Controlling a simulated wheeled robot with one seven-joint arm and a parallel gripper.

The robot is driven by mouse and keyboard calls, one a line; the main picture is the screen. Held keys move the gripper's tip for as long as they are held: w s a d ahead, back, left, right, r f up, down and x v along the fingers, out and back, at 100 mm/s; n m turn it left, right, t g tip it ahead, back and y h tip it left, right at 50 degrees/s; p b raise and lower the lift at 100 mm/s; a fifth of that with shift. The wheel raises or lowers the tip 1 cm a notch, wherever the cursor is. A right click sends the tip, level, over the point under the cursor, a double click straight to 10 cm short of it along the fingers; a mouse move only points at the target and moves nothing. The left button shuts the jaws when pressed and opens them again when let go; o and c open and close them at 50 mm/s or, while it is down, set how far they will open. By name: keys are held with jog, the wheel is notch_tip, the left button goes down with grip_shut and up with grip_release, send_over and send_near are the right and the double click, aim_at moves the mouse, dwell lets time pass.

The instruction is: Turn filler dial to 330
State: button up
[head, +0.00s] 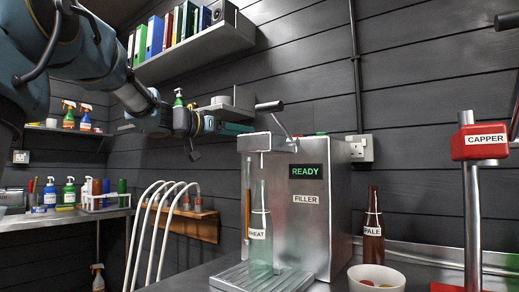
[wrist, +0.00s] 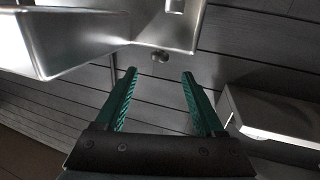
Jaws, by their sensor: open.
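The filler (head: 322,225) is a steel box with a green READY display (head: 308,172), a FILLER label and a lever (head: 278,118) on top. I cannot make out its dial or any numbers in the head view. A clear bottle labelled WHEAT (head: 260,250) stands on its drip tray (head: 262,279). My gripper (head: 236,128) is left of the filler's top, with teal fingers. In the wrist view my gripper (wrist: 160,72) is open and empty.
A brown PALE bottle (head: 373,230) and a white bowl (head: 376,279) stand right of the filler, near the red capper (head: 479,142). White hoses (head: 162,220) hang at a wooden rack (head: 190,220) on the left. A wall shelf (head: 205,54) with binders is above my arm.

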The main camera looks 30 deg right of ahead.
jog(key=p+x, duration=0.1)
jog(key=x, duration=0.2)
jog(key=p+x, duration=0.2)
jog(key=x, duration=0.1)
jog(key=r+p+x, duration=0.1)
jog(key=x, duration=0.3)
jog(key=shift+d, duration=0.1)
jog(key=shift+w+d+f+p, duration=0.1)
jog(key=shift+d+p, duration=0.2)
grip_shut()
